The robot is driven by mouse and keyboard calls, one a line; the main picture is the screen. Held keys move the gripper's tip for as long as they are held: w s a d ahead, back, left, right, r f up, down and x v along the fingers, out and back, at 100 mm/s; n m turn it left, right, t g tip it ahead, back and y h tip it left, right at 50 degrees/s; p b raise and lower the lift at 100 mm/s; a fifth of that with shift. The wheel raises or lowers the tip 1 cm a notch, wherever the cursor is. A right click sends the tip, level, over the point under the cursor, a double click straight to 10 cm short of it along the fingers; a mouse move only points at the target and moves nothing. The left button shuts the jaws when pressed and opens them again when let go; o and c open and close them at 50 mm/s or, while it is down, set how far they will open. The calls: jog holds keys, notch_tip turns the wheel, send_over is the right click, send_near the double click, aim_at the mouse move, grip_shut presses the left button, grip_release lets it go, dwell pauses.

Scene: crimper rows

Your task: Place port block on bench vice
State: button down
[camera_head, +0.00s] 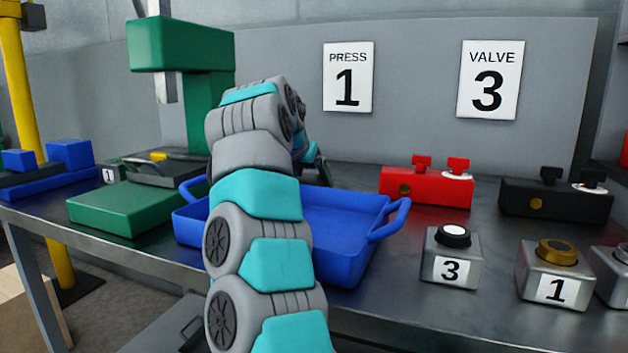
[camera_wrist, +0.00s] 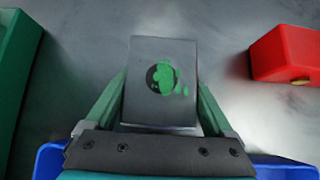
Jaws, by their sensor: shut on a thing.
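My gripper (camera_wrist: 161,92) is shut on a grey port block (camera_wrist: 140,60) with a dark round port and green patches on its upper face. The block sits between the two green fingers, over the grey bench top. In the head view my arm hides most of the gripper, and the held block cannot be made out. A blue vice-like fixture (camera_head: 50,172) with two raised blocks stands at the far left of the bench; it looks like the bench vice. Its gap shows no block.
A blue tray (camera_head: 345,262) lies under my arm. A green press (camera_head: 180,45) stands between it and the blue fixture. A red valve body (camera_head: 425,189) and a black one (camera_head: 555,202) stand right. Silver blocks labelled 3 (camera_head: 452,252) and 1 (camera_head: 555,270) stand in front.

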grip_release()
jog(key=shift+f, duration=0.1)
